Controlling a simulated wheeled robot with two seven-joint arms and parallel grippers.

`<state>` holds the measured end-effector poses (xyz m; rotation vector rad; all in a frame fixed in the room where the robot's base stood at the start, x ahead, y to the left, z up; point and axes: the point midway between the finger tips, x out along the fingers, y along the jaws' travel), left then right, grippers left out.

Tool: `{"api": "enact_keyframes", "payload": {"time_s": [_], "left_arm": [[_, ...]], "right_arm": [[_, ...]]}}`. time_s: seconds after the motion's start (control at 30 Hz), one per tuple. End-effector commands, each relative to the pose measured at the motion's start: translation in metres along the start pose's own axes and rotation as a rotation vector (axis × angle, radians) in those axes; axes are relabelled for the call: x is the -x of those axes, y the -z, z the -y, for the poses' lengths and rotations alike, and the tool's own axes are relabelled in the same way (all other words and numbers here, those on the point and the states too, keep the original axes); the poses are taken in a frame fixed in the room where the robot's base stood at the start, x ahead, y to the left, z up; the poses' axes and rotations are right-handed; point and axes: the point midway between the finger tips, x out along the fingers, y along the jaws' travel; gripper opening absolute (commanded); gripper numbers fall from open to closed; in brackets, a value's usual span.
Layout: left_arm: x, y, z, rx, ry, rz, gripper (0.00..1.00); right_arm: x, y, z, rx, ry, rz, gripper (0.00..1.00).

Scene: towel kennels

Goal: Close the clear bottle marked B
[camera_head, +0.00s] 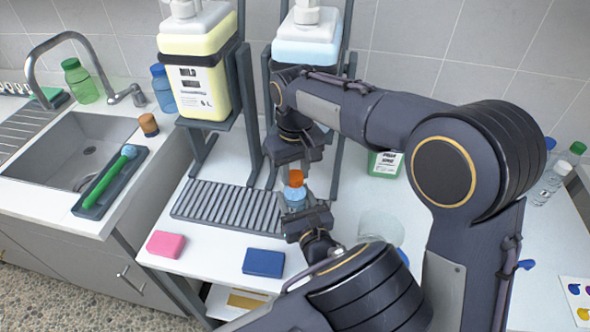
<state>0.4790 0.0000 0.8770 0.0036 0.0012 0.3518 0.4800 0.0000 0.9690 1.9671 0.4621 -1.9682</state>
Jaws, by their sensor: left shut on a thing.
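A small bottle (294,197) with a pale blue look stands over the front right of the slatted rack. No letter on it can be read. My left gripper (308,219), on the lower arm, is shut on this bottle from the front. An orange cap (296,178) is at the bottle's top; whether it sits on the neck or just above it cannot be told. My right gripper (299,158), on the upper arm, is directly above the cap. Its fingertips are too small and dark to show whether they grip the cap.
Two dispensers, one yellow (200,60) and one pale blue (306,45), stand behind. A pink sponge (166,244) and a blue sponge (264,263) lie in front. A clear container (381,226) is to the right. Several capped bottles (549,183) stand far right. The sink (75,150) is left.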

Motion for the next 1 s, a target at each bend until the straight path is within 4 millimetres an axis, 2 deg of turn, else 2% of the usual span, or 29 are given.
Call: {"api": "enact_keyframes", "payload": {"time_s": [0.03, 0.17, 0.47, 0.8, 1.0], "left_arm": [[0.000, 0.000, 0.000, 0.000, 0.000, 0.000, 0.00], [0.000, 0.000, 0.000, 0.000, 0.000, 0.000, 0.00], [0.000, 0.000, 0.000, 0.000, 0.000, 0.000, 0.00], [0.000, 0.000, 0.000, 0.000, 0.000, 0.000, 0.00], [0.000, 0.000, 0.000, 0.000, 0.000, 0.000, 0.00]], "right_arm": [[0.000, 0.000, 0.000, 0.000, 0.000, -0.001, 0.37], [0.000, 0.000, 0.000, 0.001, 0.000, -0.001, 0.54], [0.003, 0.000, 0.000, 0.002, 0.000, -0.001, 0.54], [0.042, 0.001, 0.000, 0.003, 0.000, -0.003, 0.54], [0.045, 0.000, 0.000, 0.003, 0.000, 0.000, 0.54]]}}
